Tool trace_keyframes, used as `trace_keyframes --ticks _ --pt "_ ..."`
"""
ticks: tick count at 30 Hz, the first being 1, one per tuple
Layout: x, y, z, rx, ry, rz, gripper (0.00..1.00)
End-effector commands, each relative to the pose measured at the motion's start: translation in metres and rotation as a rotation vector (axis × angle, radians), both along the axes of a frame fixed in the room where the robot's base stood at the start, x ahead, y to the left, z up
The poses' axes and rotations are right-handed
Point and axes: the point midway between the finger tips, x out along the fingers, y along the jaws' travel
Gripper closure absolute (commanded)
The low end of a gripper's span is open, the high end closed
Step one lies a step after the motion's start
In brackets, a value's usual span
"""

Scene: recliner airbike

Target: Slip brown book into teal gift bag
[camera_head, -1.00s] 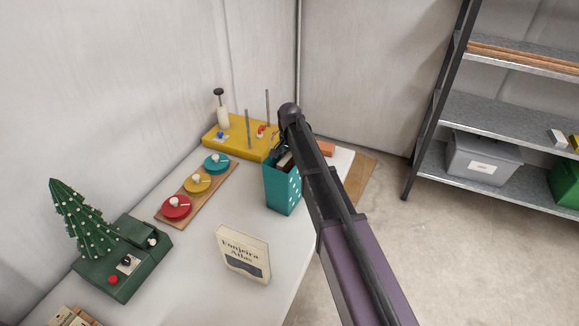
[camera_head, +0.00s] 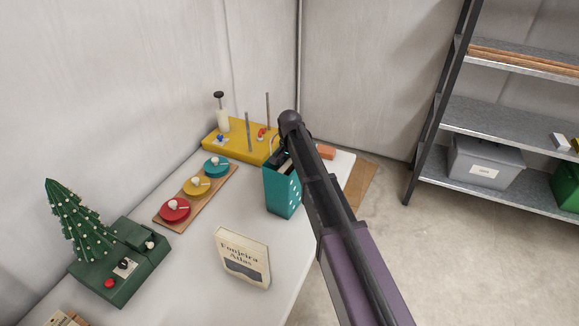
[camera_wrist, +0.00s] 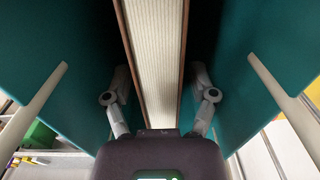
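The teal gift bag (camera_head: 282,195) stands on the white table, below the end of my arm. In the wrist view its teal walls (camera_wrist: 65,60) rise on both sides. The brown book (camera_wrist: 182,50) is between those walls, its cream page edge facing the camera and brown covers on either side. In the head view only a small part of the book shows at the bag's mouth. My gripper (camera_wrist: 160,75) is at the bag's mouth, with one finger on each side of the book and narrow gaps beside the covers. The book's lower end is hidden.
A cream book (camera_head: 242,258) stands in front of the bag. Colored discs on a wooden board (camera_head: 222,182), a yellow base with rods (camera_head: 232,144) and a green box with a small tree (camera_head: 120,265) stand to the left. An orange block (camera_head: 326,152) lies behind my arm.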

Motion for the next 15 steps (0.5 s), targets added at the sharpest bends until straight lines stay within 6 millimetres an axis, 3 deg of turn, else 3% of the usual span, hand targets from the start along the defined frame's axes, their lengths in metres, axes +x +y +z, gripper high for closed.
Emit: trace_keyframes --ticks 15 --pt "0.0003 -0.001 0.0049 0.0 0.0 -0.001 0.23"
